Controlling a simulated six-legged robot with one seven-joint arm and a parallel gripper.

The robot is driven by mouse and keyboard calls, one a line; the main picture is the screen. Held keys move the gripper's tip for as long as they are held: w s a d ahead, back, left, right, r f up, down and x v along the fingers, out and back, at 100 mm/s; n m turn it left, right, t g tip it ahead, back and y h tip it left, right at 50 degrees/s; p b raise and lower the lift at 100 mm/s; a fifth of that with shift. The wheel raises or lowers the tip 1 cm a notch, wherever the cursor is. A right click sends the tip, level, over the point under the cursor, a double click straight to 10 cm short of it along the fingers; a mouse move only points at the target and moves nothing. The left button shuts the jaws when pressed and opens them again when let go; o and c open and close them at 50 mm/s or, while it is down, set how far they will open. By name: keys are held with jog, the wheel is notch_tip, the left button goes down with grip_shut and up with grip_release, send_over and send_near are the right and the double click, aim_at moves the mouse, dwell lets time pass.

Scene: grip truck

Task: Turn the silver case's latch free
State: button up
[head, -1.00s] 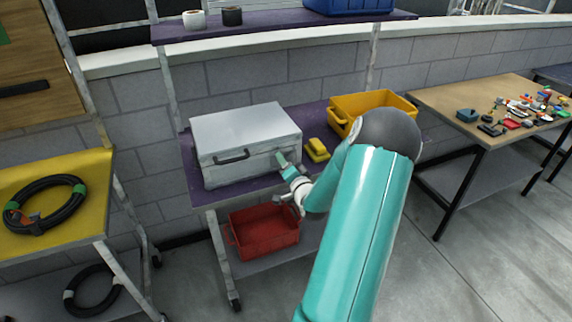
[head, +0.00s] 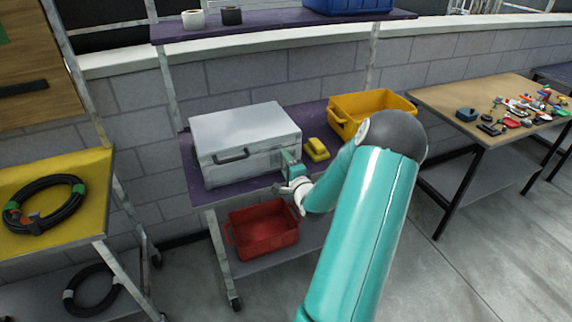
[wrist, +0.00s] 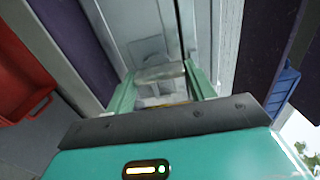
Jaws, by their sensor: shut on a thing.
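The silver case (head: 240,135) sits closed on the purple cart shelf, with a dark handle (head: 231,156) on its front. My gripper (head: 287,172) is at the right part of the case's front. In the wrist view the two green fingers of my gripper (wrist: 160,88) stand on either side of a small grey metal latch (wrist: 160,73) on the case's face (wrist: 140,30). The fingers are shut on the latch. In the head view my gripper hides the latch.
A yellow block (head: 317,149) and a yellow bin (head: 370,108) stand right of the case on the purple shelf (head: 205,192). A red bin (head: 263,230) is on the lower shelf, below my gripper. A table with small parts (head: 470,95) stands at the right.

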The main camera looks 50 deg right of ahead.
dwell(0.3)
jog(key=o, duration=1)
jog(key=v, duration=1.4)
